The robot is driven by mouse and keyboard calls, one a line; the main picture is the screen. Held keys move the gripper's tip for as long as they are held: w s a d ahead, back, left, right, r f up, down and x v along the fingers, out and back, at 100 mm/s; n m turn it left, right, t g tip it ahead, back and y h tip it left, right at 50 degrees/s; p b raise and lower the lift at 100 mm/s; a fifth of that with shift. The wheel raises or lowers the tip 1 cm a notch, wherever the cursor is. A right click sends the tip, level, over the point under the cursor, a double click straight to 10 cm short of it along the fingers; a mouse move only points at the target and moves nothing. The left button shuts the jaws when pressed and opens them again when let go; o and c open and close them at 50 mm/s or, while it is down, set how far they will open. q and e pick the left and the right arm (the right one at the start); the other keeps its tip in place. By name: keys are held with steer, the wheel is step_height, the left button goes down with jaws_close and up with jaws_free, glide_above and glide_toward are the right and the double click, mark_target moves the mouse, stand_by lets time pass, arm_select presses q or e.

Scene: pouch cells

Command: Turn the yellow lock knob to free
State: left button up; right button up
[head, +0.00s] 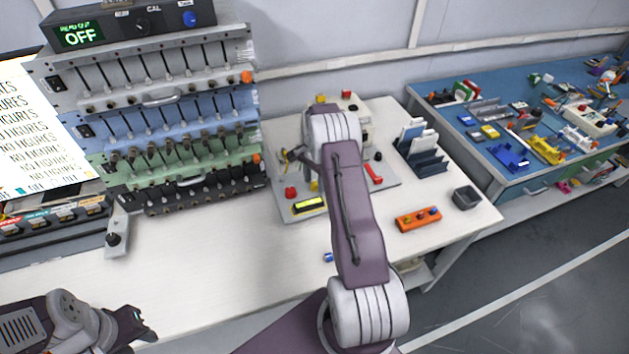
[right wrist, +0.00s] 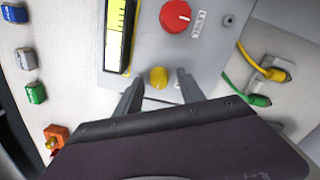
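The yellow knob (right wrist: 158,77) is on the grey panel (right wrist: 205,62), by the lower corner of a yellow-and-black display (right wrist: 118,38). In the head view the panel (head: 375,199) lies on the white bench, mostly behind my right arm. My right gripper (right wrist: 160,79) is open, with the yellow knob seen between its two fingertips. I cannot tell whether the fingers touch it or how it is turned. My left gripper (head: 143,325) is at the lower left, away from the panel.
A red dial (right wrist: 175,16) with a white pointer is near the yellow knob. Yellow and green cables (right wrist: 258,72) lie at the right. An orange block (head: 418,219) and dark bin (head: 466,197) stand right of the panel. A battery rack (head: 175,110) is at the left.

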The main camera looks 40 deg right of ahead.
jaws_close()
steer(key=n+p, duration=0.1)
steer(key=n, duration=0.2)
steer(key=shift+r, duration=0.1)
steer(key=n, duration=0.4)
steer(key=shift+n+p, duration=0.3)
steer(key=shift+p, duration=0.05)
steer(key=n, duration=0.4)
steer(key=shift+n+p, duration=0.3)
steer(key=shift+n, duration=1.9)
steer(key=shift+w, duration=0.1)
